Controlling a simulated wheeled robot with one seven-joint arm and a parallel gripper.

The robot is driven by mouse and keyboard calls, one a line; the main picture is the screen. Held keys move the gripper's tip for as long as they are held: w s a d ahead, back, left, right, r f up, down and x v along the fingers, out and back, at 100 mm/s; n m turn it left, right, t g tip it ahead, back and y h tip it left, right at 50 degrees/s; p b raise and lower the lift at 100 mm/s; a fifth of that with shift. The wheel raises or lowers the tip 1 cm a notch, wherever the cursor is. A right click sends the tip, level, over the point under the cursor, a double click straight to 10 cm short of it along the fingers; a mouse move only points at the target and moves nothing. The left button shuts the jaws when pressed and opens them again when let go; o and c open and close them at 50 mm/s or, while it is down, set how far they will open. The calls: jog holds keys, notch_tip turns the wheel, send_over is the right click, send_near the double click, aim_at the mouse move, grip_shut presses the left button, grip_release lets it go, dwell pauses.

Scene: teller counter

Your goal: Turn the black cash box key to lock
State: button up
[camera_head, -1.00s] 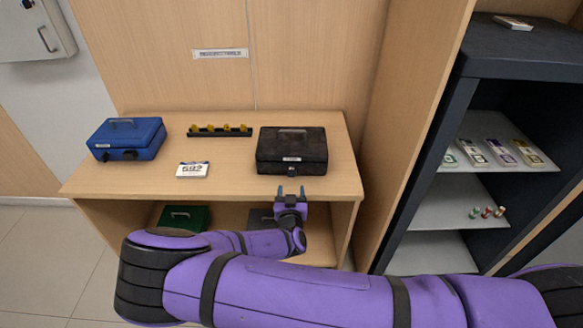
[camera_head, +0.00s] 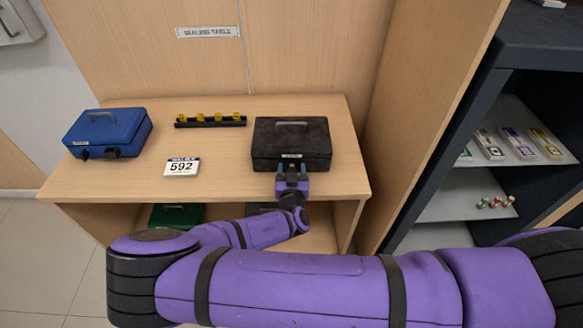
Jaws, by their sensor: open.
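The black cash box (camera_head: 290,138) sits closed on the right part of the wooden table, with a grey handle on its lid and a small white label on its front. I cannot tell whether the fingers touch the key or the box.
A blue cash box (camera_head: 107,134) stands at the table's left. A black rack with yellow pieces (camera_head: 210,119) and a white 592 card (camera_head: 182,167) lie between. A green box (camera_head: 176,215) is on the shelf below. A dark shelf unit (camera_head: 490,75) stands right.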

jog(key=c, duration=0.9)
jog(key=shift+a+n, duration=0.1)
jog(key=shift+n, duration=2.2)
jog(key=shift+c, duration=0.2)
jog(key=o, duration=0.9)
jog(key=shift+o, duration=0.2)
